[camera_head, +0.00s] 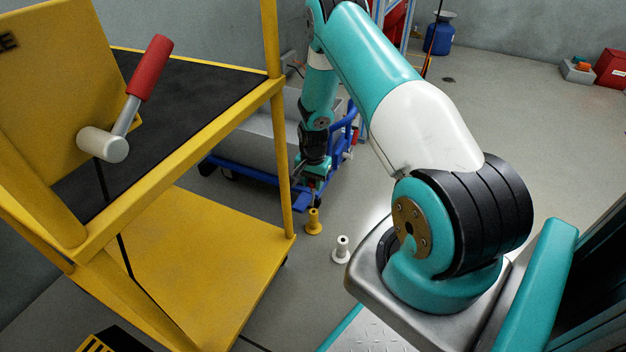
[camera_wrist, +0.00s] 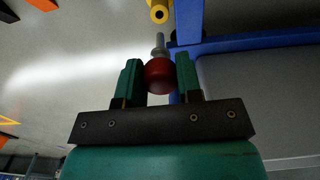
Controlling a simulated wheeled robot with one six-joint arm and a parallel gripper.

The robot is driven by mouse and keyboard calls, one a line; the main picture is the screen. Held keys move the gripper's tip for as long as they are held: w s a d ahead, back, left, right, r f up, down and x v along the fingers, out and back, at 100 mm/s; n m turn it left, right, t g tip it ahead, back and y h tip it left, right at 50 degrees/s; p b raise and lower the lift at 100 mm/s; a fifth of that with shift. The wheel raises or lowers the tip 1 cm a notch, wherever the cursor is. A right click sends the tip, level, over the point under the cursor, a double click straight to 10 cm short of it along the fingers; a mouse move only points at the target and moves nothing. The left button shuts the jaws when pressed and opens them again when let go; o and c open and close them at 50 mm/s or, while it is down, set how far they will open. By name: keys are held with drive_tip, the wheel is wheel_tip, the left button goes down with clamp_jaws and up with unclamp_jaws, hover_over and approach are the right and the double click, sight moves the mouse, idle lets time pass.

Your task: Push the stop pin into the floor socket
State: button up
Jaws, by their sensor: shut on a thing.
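The stop pin (camera_wrist: 160,72) has a round red knob and a grey stepped shaft pointing up the picture in the wrist view. My gripper (camera_wrist: 158,75) has its two green fingers on either side of the red knob and is shut on it. In the head view my gripper (camera_head: 314,178) is low beside the blue cart frame, with a little red showing at its fingers. The pin's tip lies close to the blue frame in the wrist view; I cannot tell whether it touches.
A blue cart (camera_head: 265,177) carries a grey box. The yellow post shows in the wrist view (camera_wrist: 159,13). A yellow trolley (camera_head: 200,262) with a red-handled lever (camera_head: 150,68) stands left.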

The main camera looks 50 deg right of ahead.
sight(313, 190)
drive_tip(key=shift+f+b, duration=1.2)
drive_tip(key=shift+f, duration=1.15)
drive_tip(key=shift+p, duration=0.55)
drive_tip(key=shift+f+b, duration=1.4)
drive_tip(key=shift+f, duration=0.7)
drive_tip(key=shift+r, duration=0.15)
drive_tip(key=shift+r+p, duration=1.75)
drive_tip(key=shift+f, duration=0.15)
idle(1.0)
